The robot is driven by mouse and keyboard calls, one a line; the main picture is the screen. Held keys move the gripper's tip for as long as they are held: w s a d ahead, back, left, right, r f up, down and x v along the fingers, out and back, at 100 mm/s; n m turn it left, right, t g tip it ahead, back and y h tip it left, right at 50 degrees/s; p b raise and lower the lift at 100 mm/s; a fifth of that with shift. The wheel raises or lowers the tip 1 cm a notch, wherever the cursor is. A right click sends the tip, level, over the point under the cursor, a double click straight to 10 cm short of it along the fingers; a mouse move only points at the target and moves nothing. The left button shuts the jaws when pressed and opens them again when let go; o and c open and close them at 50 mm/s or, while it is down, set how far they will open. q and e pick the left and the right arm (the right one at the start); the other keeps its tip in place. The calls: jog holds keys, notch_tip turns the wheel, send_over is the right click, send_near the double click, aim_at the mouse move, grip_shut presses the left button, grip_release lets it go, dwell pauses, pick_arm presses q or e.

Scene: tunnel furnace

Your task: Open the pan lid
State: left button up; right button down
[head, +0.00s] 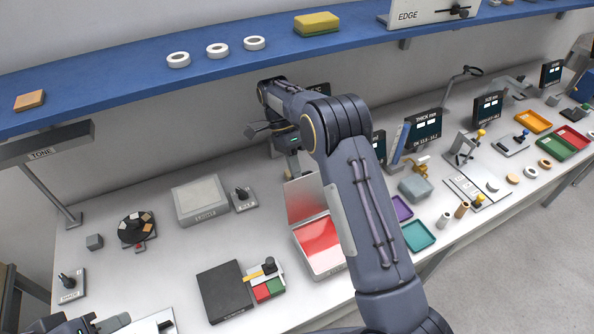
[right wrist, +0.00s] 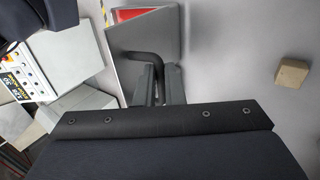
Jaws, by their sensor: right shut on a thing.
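The pan (head: 336,270) is a shallow light-grey box with a red inside, in the middle of the bench. Its grey lid (head: 304,201) stands steeply raised along the pan's back edge, and the red inside is exposed. In the right wrist view the lid (right wrist: 140,38) is a grey plate with a dark bent handle (right wrist: 146,55). My right gripper (right wrist: 160,78) is shut on this handle; in the head view it is behind the lid and partly hidden by my arm. My left gripper (head: 95,326) shows only partly at the bottom left edge, away from the pan.
A dark plate (head: 224,291) and a small block with red and green pads (head: 264,287) lie left of the pan. Purple (head: 402,208) and teal (head: 419,236) trays lie to its right. A blue shelf (head: 130,75) runs above the back of the bench.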

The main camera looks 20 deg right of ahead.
jog(key=shift+s+a+f, duration=0.15)
jog(key=shift+a+f, duration=0.15)
jog(key=shift+f, duration=0.05)
jog(key=c, duration=1.5)
grip_release()
jog(key=shift+r, duration=0.3)
